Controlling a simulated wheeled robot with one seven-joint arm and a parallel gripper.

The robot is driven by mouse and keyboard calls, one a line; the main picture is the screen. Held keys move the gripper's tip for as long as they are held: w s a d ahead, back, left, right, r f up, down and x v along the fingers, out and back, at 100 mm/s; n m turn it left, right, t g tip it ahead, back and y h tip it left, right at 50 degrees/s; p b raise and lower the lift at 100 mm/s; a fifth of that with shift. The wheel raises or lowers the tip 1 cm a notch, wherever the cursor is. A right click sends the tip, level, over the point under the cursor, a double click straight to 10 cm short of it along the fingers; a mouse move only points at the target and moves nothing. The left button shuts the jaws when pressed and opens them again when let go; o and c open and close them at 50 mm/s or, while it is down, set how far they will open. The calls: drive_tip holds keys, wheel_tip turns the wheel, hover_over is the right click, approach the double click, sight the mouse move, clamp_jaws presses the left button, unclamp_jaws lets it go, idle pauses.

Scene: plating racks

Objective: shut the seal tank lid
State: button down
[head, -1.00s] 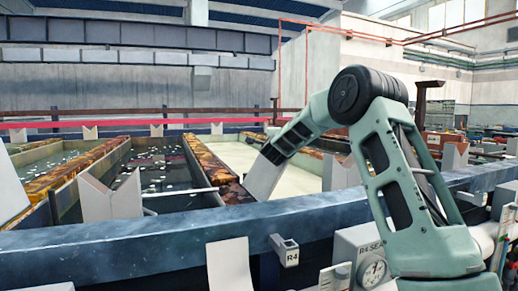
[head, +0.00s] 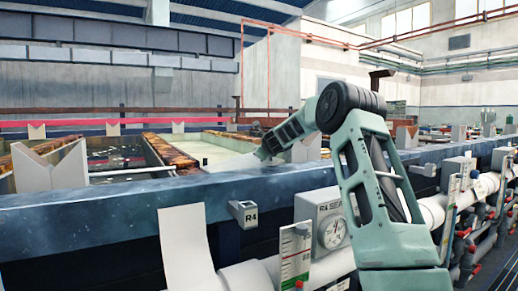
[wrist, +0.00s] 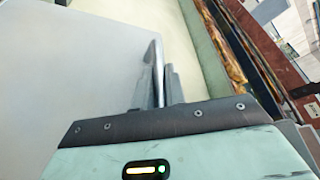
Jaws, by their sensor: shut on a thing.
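The seal tank (head: 205,151) holds pale cream liquid and lies past the blue front beam, between rust-brown edges. A plain pale grey panel, which looks like the lid (head: 236,165), slants over its near part at a low angle. The liquid still shows beyond it. My gripper (head: 259,157) reaches down to the panel's right edge. In the wrist view, the fingers of my gripper (wrist: 160,88) are closed at the edge of the lid (wrist: 75,70), which fills the left side. The lid's hinge is hidden.
Dark tanks (head: 115,160) and V-shaped grey rests (head: 62,170) stand left. White pipes run along the right.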

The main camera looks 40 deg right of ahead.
drive_tip(key=shift+d+f+m+b, duration=0.3)
drive_tip(key=shift+f, duration=0.4)
drive_tip(key=c, duration=1.5)
unclamp_jaws()
drive_tip(key=shift+o, duration=0.2)
drive_tip(key=shift+s, duration=0.1)
drive_tip(key=b+v, duration=0.5)
drive_tip(key=v, duration=1.2)
drive_tip(key=shift+r+b, duration=0.25)
drive_tip(key=shift+b, duration=0.15)
drive_tip(key=shift+s, duration=0.15)
